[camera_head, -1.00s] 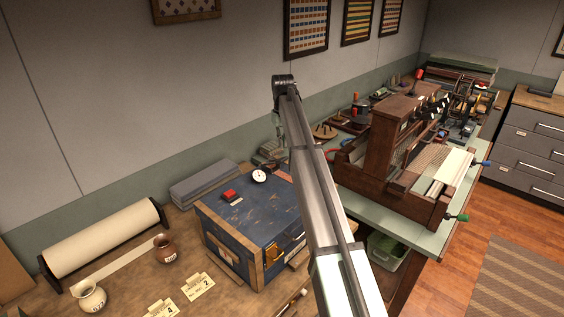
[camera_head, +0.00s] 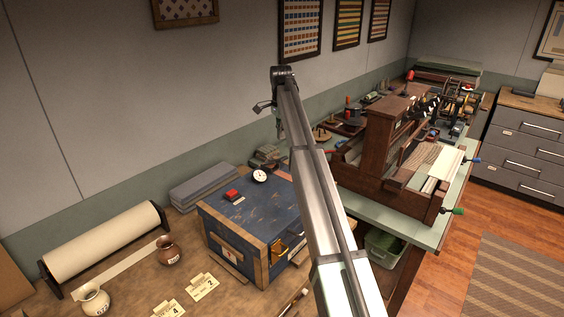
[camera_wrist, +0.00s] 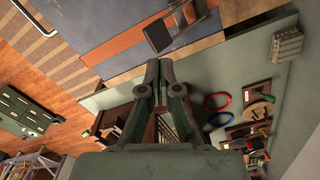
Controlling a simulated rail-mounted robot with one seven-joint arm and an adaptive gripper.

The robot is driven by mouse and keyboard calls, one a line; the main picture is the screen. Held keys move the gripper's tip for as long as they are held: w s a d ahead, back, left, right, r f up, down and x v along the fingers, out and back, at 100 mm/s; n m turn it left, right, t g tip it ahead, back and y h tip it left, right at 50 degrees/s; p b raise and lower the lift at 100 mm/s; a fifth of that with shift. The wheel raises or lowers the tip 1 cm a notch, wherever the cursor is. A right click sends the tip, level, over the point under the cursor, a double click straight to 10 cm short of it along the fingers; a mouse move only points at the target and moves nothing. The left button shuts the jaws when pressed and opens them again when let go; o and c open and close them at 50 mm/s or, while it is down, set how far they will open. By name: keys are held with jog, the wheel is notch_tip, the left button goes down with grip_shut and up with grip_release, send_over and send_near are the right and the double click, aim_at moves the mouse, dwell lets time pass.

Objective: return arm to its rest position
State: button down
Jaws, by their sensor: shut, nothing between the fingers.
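My arm rises through the middle of the head view, its far end in front of the wall above the worktables. My gripper (camera_wrist: 159,68) is shut and empty in the wrist view, its two dark fingers together at the tips. In the head view, a small part of my gripper (camera_head: 263,107) juts out to the left of the arm's end. The arm hides part of the tables behind it.
A blue chest (camera_head: 235,222) stands left of the arm on the brown table. A paper roll (camera_head: 100,245) and two small jugs lie further left. A wooden loom (camera_head: 385,150) stands on the green table to the right. A drawer cabinet (camera_head: 525,150) stands far right.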

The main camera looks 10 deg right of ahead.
aim_at(282, 158)
jog(key=shift+m, duration=0.6)
jog(key=shift+f+b, duration=1.3)
jog(key=shift+f, duration=2)
jog(key=shift+f, duration=0.15)
jog(key=shift+s+d+f+b, duration=0.2)
jog(key=shift+f+b, duration=0.15)
jog(key=shift+f, duration=1.05)
jog(key=shift+s+d+f+b, duration=0.15)
jog(key=shift+f+b, duration=0.15)
jog(key=shift+f, duration=1.1)
jog(key=shift+a, duration=0.15)
jog(key=shift+r+p, duration=2.2)
jog(key=shift+r, duration=2.45)
